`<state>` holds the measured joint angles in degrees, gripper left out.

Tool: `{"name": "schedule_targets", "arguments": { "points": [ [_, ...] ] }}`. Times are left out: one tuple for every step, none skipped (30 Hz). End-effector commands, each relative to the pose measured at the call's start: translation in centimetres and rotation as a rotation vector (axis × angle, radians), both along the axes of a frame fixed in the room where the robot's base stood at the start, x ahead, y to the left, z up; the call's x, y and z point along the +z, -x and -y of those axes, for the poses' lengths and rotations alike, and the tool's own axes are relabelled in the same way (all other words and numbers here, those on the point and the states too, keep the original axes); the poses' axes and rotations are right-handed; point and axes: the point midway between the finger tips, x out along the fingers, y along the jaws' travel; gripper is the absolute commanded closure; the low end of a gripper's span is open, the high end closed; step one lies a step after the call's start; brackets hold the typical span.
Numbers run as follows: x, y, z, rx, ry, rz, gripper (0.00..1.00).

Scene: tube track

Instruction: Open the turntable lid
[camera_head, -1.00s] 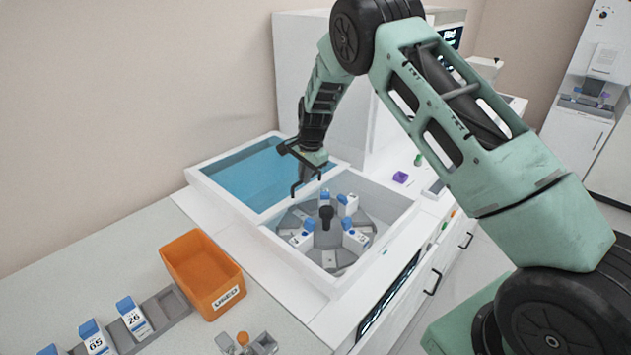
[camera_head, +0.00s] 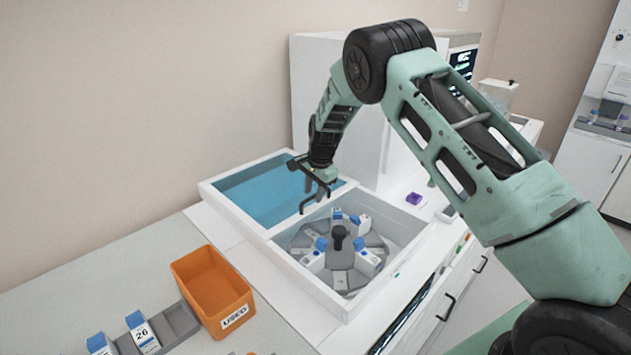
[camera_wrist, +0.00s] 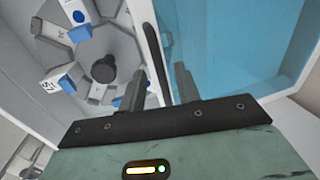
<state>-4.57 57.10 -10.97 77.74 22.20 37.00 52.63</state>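The turntable (camera_head: 340,281) is a grey round rack with a black hub and several white, blue-capped boxes. It lies uncovered in the right part of a white-framed bay. The translucent blue lid (camera_head: 262,190) lies over the left part, with its edge beside the turntable opening. My gripper (camera_head: 316,199) is above that edge, fingers pointing down. In the wrist view my gripper (camera_wrist: 158,88) is open, with a dark bar (camera_wrist: 151,58), apparently the lid's handle, between its fingers. Gaps show on both sides of the bar.
An orange bin (camera_head: 212,291) stands on the counter at front left, beside a grey rack (camera_head: 170,325) with white boxes. A tall white cabinet (camera_head: 318,85) rises behind the bay. A small purple block (camera_head: 413,198) lies to the right. The air above the turntable is free.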

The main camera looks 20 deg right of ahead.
Motion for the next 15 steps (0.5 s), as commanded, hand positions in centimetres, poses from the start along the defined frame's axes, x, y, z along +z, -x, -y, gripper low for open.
{"name": "schedule_targets", "arguments": {
  "points": [
    [0.3, 0.0, 0.0, 0.000, 0.000, 0.002, 0.67],
    [0.6, 0.0, 0.0, 0.001, 0.001, 0.004, 0.67],
    [1.0, 0.1, 0.1, 0.001, 0.001, 0.004, 0.67],
    [1.4, 0.2, 0.1, 0.001, 0.001, 0.004, 0.67],
    [1.9, 0.3, 0.1, 0.001, 0.001, 0.004, 0.67],
    [2.6, 0.4, 0.2, 0.000, 0.001, 0.006, 0.67],
    [3.3, 0.5, 0.3, 0.000, 0.001, 0.007, 0.67],
    [3.9, 0.6, 0.3, 0.001, 0.000, 0.005, 0.67],
    [4.8, 0.8, 0.4, 0.001, 0.000, 0.006, 0.67],
    [5.5, 1.0, 0.4, 0.001, 0.000, 0.006, 0.67],
    [6.2, 1.1, 0.4, 0.001, 0.000, 0.006, 0.67],
    [7.2, 1.3, 0.5, 0.001, 0.000, 0.005, 0.67],
    [7.9, 1.4, 0.5, 0.001, 0.000, 0.006, 0.67],
    [8.6, 1.6, 0.6, 0.001, 0.000, 0.005, 0.67],
    [9.6, 1.7, 0.6, 0.001, 0.000, 0.006, 0.67]
  ]
}}
